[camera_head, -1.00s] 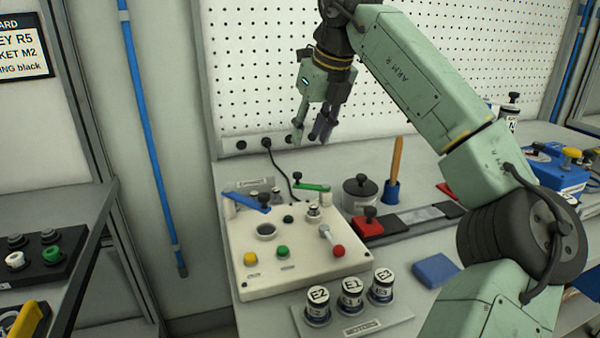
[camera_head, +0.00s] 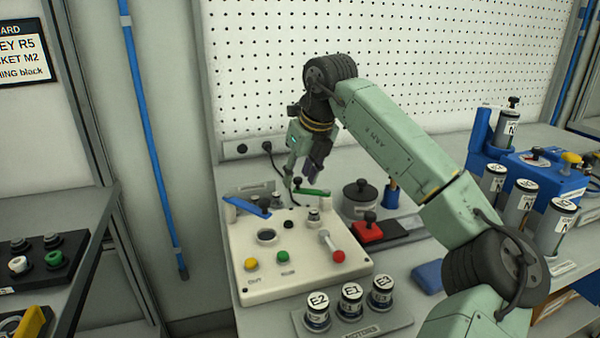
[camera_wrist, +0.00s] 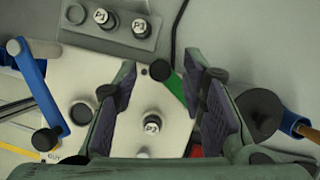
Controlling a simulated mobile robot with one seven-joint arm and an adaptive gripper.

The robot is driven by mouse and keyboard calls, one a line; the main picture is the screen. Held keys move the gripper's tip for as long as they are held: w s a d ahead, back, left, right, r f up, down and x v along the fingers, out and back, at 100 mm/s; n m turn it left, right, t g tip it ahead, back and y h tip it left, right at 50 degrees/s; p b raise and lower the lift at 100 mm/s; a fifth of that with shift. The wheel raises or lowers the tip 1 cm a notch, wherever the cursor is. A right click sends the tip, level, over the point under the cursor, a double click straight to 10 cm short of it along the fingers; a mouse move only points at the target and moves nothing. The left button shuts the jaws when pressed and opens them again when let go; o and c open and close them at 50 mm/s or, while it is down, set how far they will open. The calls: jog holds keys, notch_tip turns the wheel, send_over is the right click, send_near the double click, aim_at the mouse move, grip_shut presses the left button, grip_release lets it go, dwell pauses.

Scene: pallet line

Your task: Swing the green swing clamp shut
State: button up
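The green swing clamp (camera_head: 314,192) is a short green bar with a black knob, at the back right of the cream panel (camera_head: 300,277). In the wrist view the green bar (camera_wrist: 175,86) and its black knob lie between my finger pads, with part of the bar hidden by the right finger. My gripper (camera_head: 302,172) is pointing down just above the clamp's knob end. The wrist view shows my gripper (camera_wrist: 163,68) open, its pads wide apart with nothing held. I cannot tell the exact height gap to the knob.
A blue swing clamp (camera_head: 247,207) is at the panel's back left. A capped cylinder (camera_wrist: 151,124) stands upright on the panel near the green bar. A dark round pot (camera_head: 359,198) and a red block (camera_head: 368,231) stand to the right. A cable (camera_head: 277,170) runs behind.

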jog(key=shift+c, duration=0.4)
grip_shut()
dwell(0.4)
